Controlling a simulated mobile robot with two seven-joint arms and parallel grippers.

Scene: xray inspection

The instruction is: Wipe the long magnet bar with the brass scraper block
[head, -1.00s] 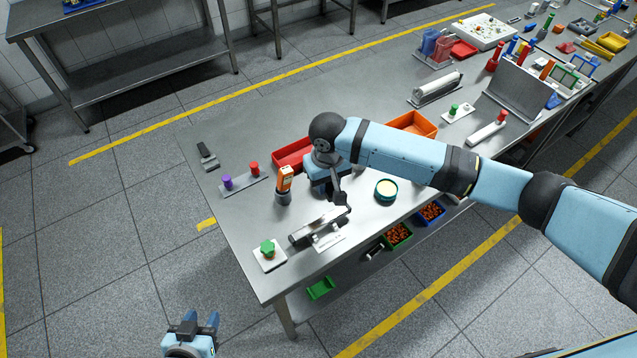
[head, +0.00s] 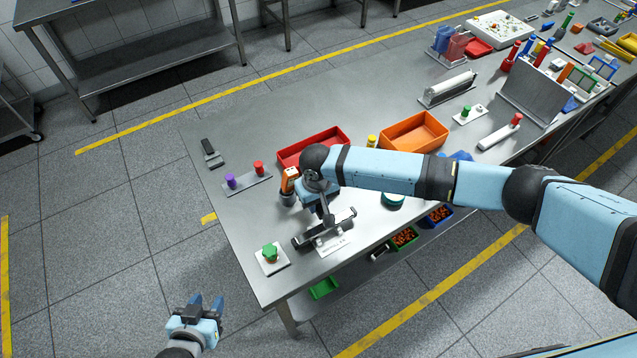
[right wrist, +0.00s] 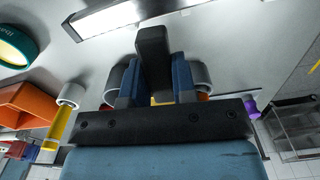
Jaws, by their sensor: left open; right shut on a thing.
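The long magnet bar (head: 305,241) lies near the front edge of the steel table, on a stand with a white label (head: 333,244). Its pale face also shows at the top of the right wrist view (right wrist: 110,17). My right gripper (head: 322,200) hangs over the middle of the bar. It is shut on a dark block-like piece, taken as the scraper block (right wrist: 153,50); no brass colour is clear on it. The piece reaches down to the bar; I cannot tell whether they touch. My left gripper (head: 206,309) is open and empty, off the table.
An orange-topped bottle (head: 289,180) stands close left of my right gripper. Red (head: 330,140) and orange (head: 413,130) bins stand behind.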

